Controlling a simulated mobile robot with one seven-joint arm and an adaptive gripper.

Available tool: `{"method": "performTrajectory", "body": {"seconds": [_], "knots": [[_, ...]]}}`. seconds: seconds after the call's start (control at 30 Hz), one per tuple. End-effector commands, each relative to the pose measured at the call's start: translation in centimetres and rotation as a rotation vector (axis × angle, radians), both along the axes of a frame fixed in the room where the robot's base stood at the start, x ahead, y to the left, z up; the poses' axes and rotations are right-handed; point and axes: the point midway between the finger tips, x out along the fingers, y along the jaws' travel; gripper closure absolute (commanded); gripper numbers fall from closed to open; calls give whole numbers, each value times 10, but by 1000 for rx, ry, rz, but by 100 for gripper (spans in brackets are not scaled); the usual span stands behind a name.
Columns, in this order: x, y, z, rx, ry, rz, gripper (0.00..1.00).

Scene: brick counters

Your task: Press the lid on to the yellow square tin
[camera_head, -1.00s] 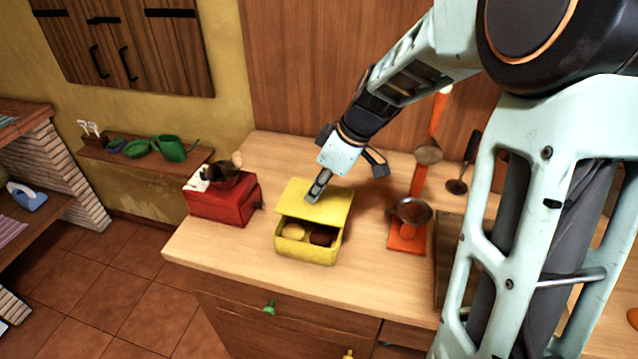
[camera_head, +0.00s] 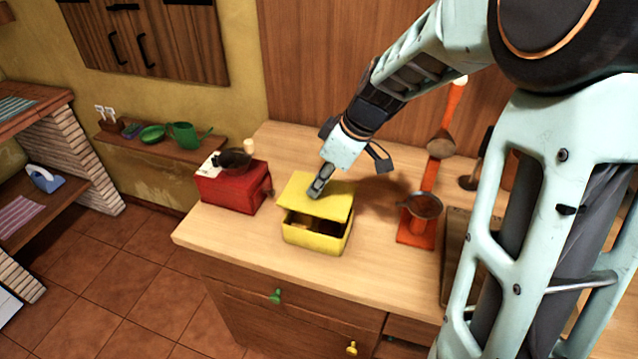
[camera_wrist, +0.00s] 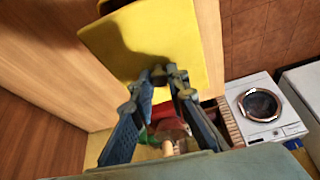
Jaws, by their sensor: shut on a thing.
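The yellow square tin (camera_head: 312,243) stands on the wooden counter in the head view. Its yellow lid (camera_head: 335,204) is above it, tilted, with a dark gap along the front. Some brownish contents show through that gap. My gripper (camera_head: 319,189) is shut on the lid near its left part. In the wrist view my gripper's fingertips (camera_wrist: 163,76) meet at the edge of the lid (camera_wrist: 150,45). Whether the lid's back edge touches the tin's rim is hidden.
A red grinder-like box (camera_head: 233,187) stands left of the tin. An orange stand (camera_head: 416,235) with a metal bowl (camera_head: 420,205) is to the right. Bare counter lies in front of the tin. A wall shelf (camera_head: 150,140) holds green dishes at the back left.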

Motion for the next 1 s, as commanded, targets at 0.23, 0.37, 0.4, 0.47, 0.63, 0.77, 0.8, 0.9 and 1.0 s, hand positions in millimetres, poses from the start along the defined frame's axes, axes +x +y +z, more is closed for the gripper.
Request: {"method": "performTrajectory", "body": {"seconds": [0.23,0.37,0.4,0.47,0.63,0.77,0.8,0.9,1.0], "knots": [[0,0,-28,0,-1,0,100],[0,0,-41,0,-1,0,100],[0,0,-45,0,-1,0,100],[0,0,-49,0,-1,0,100],[0,0,-56,0,-1,0,100],[0,0,-56,0,-1,0,100],[0,0,-56,0,-1,0,100],[0,0,-56,0,-1,0,100],[0,0,-56,0,-1,0,100]]}}
